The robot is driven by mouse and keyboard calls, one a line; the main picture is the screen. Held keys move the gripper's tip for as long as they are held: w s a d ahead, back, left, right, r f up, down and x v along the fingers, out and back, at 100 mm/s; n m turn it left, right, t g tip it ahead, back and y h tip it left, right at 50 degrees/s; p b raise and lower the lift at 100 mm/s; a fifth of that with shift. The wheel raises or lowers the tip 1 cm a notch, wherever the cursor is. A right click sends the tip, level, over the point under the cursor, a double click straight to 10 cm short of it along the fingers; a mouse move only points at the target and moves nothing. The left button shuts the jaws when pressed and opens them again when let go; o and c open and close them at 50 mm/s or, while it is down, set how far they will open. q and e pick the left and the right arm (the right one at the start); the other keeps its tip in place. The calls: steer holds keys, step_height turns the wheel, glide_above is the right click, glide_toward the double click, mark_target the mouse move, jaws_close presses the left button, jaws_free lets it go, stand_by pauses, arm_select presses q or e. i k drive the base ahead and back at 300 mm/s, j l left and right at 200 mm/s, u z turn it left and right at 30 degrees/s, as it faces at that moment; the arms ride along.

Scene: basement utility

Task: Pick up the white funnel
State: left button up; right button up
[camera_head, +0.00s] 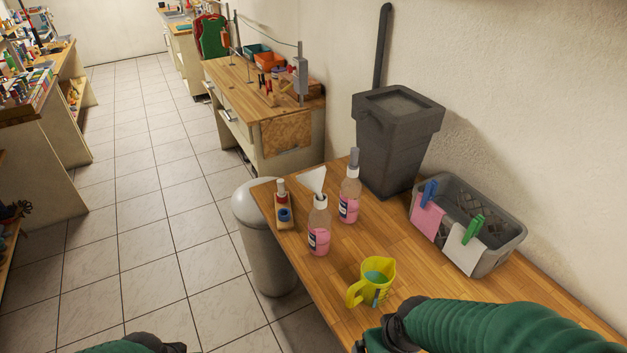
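The white funnel (313,180) stands tilted in the neck of a clear bottle (319,230) with pink liquid, on the wooden table (349,254). Its wide mouth faces up and to the left. My green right arm enters from the lower right over the table's front part, with dark joint parts at the bottom edge. Only a bit of my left arm shows at the bottom left. Neither gripper's fingers are visible. Nothing of mine touches the funnel.
A second pink bottle (349,195) with a grey top stands right behind the funnel's bottle. A yellow measuring jug (371,283) stands in front. A trash can (262,240) stands beside the table.

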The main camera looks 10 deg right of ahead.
mark_target(312, 179)
steer(key=z, duration=0.9)
steer(key=i+j+z, duration=0.2)
steer(key=j+z, duration=0.25)
steer(key=j, duration=0.2)
steer(key=j+z, duration=0.5)
steer(key=j, duration=0.15)
steer(key=j+z, duration=0.45)
steer(key=j, duration=0.25)
